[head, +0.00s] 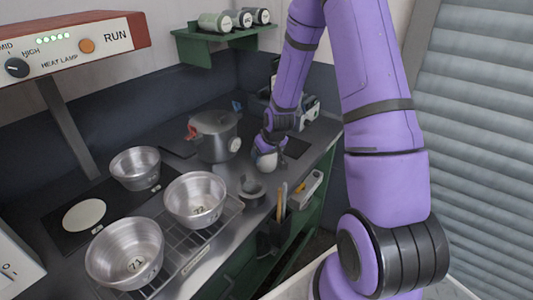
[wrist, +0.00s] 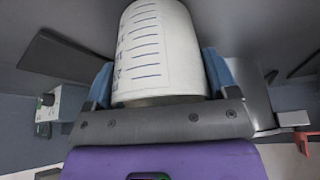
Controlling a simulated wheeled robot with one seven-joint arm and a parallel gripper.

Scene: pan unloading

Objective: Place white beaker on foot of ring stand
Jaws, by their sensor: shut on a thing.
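My gripper (head: 268,148) is shut on the white beaker (head: 267,160), above the counter just right of the lidded pot. In the wrist view, the gripper's blue fingers (wrist: 158,75) press on both sides of the beaker (wrist: 155,45), which is white with blue graduation lines. A dark flat plate (head: 295,148) lies on the counter just right of the gripper; it may be the foot of the ring stand, but I cannot tell. No upright rod shows clearly in the head view, where my arm covers part of that area.
Several metal pans (head: 125,252) stand on the left. A small grey dish-like object (head: 252,190) and a dark holder with pencils (head: 278,213) are nearer. A green shelf (head: 222,35) hangs on the wall.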

